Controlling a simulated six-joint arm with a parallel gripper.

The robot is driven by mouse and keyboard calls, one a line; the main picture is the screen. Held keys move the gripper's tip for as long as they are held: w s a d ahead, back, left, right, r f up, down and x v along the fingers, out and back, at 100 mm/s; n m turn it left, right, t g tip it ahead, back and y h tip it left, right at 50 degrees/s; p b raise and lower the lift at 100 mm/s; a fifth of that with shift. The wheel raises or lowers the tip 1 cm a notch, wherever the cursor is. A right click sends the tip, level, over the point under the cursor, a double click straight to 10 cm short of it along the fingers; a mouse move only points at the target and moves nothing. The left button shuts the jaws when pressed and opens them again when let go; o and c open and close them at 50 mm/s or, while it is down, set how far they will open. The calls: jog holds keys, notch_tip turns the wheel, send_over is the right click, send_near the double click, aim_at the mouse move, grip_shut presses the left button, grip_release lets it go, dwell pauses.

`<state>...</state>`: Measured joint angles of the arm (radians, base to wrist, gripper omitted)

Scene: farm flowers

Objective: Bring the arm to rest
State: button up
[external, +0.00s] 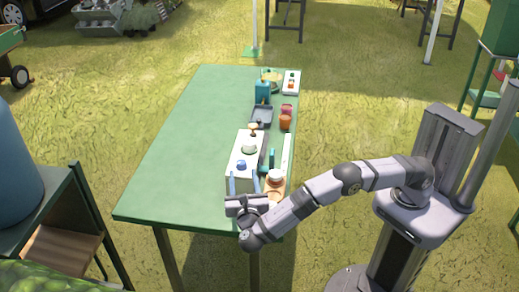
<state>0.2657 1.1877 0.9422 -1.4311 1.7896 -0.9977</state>
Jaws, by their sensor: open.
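My gripper (243,183) is at the near right part of the green table (172,158), with its two blue fingers apart and pointing away from the camera. It looks empty. The fingers overlap the near end of a white box or board (240,155) in this view; I cannot tell whether they touch it. My arm reaches in from the right, bent at the elbow, and hides part of the table's near right corner. A blue round item (241,164) and a pale green item (249,149) sit on the white box.
Orange-red pots (286,122), a dark tray (261,116), a blue container (262,91) and a white panel with buttons (291,82) line the right side. A white cup-like item (275,175) stands right of my gripper. The table's left half is clear.

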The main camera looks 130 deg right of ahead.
jog(key=shift+w+a+r, duration=0.1)
jog(key=shift+w+r, duration=0.05)
jog(key=shift+w, duration=0.05)
jog(key=w+a+r+m+t+y+p, duration=0.1)
jog(key=w+a+t+p, duration=0.1)
jog(key=a+t, duration=0.3)
jog(key=w+a+r+t+y+p, duration=0.1)
jog(key=w+a+t+y+p, duration=0.1)
jog(key=a, duration=0.5)
jog(key=s+a+f+m+t+y+b, duration=0.15)
jog(key=s+a+f+m+y, duration=0.4)
jog(key=s+a, duration=0.65)
jog(key=s+a+f+m+y+b, duration=0.3)
jog(key=s+a+f+m+y, duration=0.3)
jog(key=s+a, duration=0.55)
notch_tip(320, 180, up, 12)
jog(key=y+p, duration=0.1)
jog(key=p, duration=1.2)
jog(key=shift+s+a+p, duration=0.35)
jog(key=shift+a+p, duration=0.05)
jog(key=shift+n+t, duration=0.25)
